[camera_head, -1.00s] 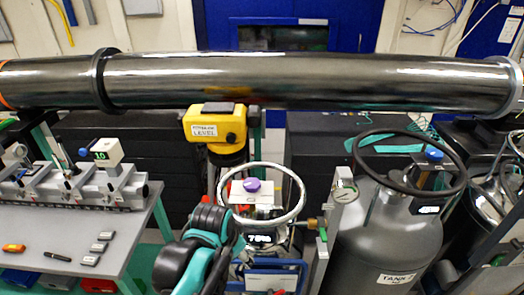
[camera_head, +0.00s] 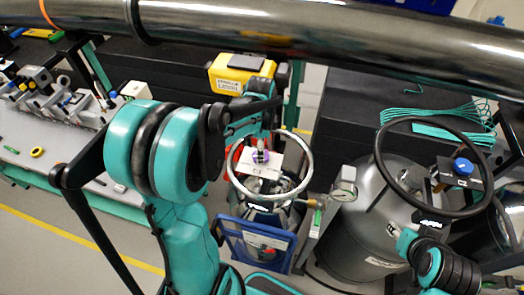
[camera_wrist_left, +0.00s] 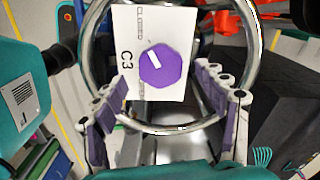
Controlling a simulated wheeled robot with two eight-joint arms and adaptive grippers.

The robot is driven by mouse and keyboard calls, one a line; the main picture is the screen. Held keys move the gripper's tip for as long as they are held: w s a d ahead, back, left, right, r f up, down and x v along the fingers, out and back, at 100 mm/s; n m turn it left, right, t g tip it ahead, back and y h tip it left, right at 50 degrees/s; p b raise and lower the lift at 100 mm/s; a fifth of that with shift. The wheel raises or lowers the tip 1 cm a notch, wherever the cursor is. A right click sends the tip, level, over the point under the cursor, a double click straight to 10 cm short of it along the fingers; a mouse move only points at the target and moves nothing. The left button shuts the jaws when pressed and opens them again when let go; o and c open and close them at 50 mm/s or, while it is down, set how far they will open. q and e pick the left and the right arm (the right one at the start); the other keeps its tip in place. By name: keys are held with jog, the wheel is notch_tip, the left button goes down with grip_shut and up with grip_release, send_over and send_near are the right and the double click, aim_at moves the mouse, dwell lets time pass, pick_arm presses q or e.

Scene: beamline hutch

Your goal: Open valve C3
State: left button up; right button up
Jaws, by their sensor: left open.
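Valve C3 is a purple knob (camera_wrist_left: 160,67) with a white bar mark, on a white plate (camera_wrist_left: 125,30) lettered C3 and CLOSED. The bar is tilted in the wrist view. In the head view the knob (camera_head: 260,157) sits inside the metal ring (camera_head: 305,180) of a small cylinder. My left gripper (camera_wrist_left: 162,80) is open, its purple-padded fingers spread on either side below the knob in the wrist view, with nothing between them clearly gripped. Whether a finger touches the knob cannot be told. Part of my right arm shows at the lower right; its gripper (camera_head: 402,238) is small and unclear.
A thick pipe (camera_head: 330,35) crosses above.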

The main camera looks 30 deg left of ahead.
pick_arm(q)
notch_tip(320, 180, down, 2)
jog(key=shift+w+f, duration=0.1)
jog(key=shift+w, duration=0.05)
jog(key=shift+f, duration=0.25)
jog(key=c, duration=1.2)
jog(key=shift+o, duration=0.2)
